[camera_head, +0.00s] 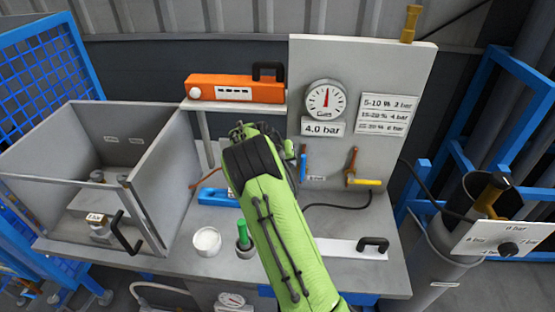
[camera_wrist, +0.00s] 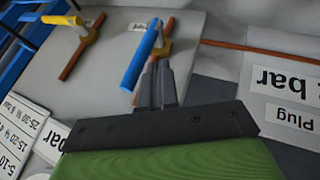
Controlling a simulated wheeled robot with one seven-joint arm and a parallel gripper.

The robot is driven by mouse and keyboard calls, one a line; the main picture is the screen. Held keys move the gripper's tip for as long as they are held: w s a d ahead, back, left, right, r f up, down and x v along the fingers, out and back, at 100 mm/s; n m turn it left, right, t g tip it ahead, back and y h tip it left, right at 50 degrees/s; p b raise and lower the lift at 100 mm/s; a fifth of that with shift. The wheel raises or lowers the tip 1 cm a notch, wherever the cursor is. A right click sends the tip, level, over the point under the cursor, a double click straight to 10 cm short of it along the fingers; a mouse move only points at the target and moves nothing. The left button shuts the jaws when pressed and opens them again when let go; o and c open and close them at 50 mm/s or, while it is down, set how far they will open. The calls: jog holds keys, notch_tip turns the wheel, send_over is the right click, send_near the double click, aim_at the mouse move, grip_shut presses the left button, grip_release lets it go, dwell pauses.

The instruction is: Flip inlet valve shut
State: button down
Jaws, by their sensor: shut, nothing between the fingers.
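Two lever valves are on the upright grey panel (camera_head: 410,90). One has a blue lever (camera_head: 303,166), which stands near upright in the head view and also shows in the wrist view (camera_wrist: 140,58). The other has a yellow lever (camera_head: 365,182), lying about level in the head view, also in the wrist view (camera_wrist: 62,20). I cannot read which is the inlet valve. My gripper (camera_wrist: 157,68) is shut and empty, its fingertips right beside the blue lever. I cannot tell whether they touch it. My green arm hides the gripper in the head view.
A gauge (camera_head: 326,99) with a "4.0 bar" sign (camera_head: 323,129) and a pressure chart (camera_head: 387,114) are above the valves. An orange case (camera_head: 236,89) sits on a shelf at left. A white cup (camera_head: 207,241) and a green-handled item (camera_head: 243,236) stand on the bench.

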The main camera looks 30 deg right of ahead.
jog(key=shift+s+d, duration=0.3)
jog(key=shift+d, duration=0.2)
jog(key=shift+s+d+r+t+y+b, duration=0.15)
jog(key=shift+s+d+t+y+b, duration=0.2)
jog(key=shift+d+y+b, duration=0.25)
jog(key=s+d+m+t+y+b, duration=0.1)
jog(key=b, duration=0.1)
jog(key=shift+s+d+y+b, duration=0.25)
jog(key=shift+d+y+b, duration=0.1)
jog(key=shift+y+b, duration=0.05)
jog(key=s+d+f+m+t+y+b, duration=0.1)
jog(key=s+d+f+m+t+y, duration=0.2)
jog(key=s+d+f+t+y, duration=0.2)
jog(key=d+f+t+y, duration=0.1)
jog(key=t+y, duration=0.2)
jog(key=y, duration=0.1)
jog(key=shift+d, duration=0.4)
jog(key=shift+s+f+m, duration=0.2)
jog(key=shift+f+m, duration=0.1)
dwell(0.4)
